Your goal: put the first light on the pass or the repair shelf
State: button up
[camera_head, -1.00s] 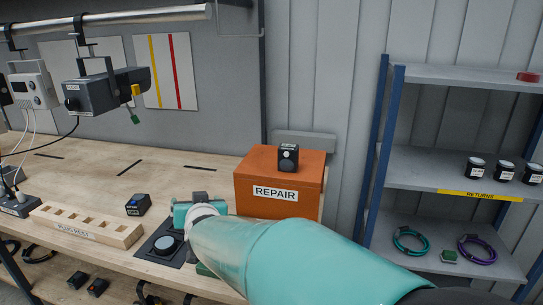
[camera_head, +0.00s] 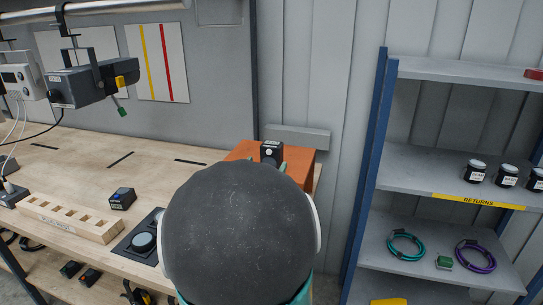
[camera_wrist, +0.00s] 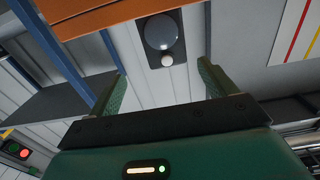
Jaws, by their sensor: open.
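A hanging black light (camera_head: 85,85), with a yellow tag and a green plug, is clamped to the rail at the upper left. A small black device with a pale round button (camera_head: 272,152) stands on the orange REPAIR box (camera_head: 305,168). My arm's dark rounded joint covers most of that box and its label. In the wrist view, my gripper (camera_wrist: 161,70) is open and empty, its two green fingers apart. A black device with a grey dome and white knob (camera_wrist: 162,40) shows beyond the fingertips, between them; it looks like the one on the box. I cannot tell which light is first.
The wooden bench bears a plug rest (camera_head: 70,218), a small dark block (camera_head: 122,198) and a black pad with a round disc (camera_head: 143,242). A blue-posted RETURNS shelf (camera_head: 430,160) stands right with black jars and coiled cables.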

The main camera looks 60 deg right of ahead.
aim_at(270, 152)
jog(key=d, duration=0.1)
jog(key=w+d, duration=0.1)
jog(key=d, duration=0.1)
jog(key=shift+d, duration=0.25)
jog(key=d, duration=0.2)
jog(key=w+d, duration=0.1)
jog(key=d, duration=0.1)
jog(key=shift+w+d, duration=0.15)
jog(key=shift+d, duration=0.2)
jog(key=shift+r, duration=0.1)
jog(key=c, duration=1.5)
jog(key=shift+r, duration=0.1)
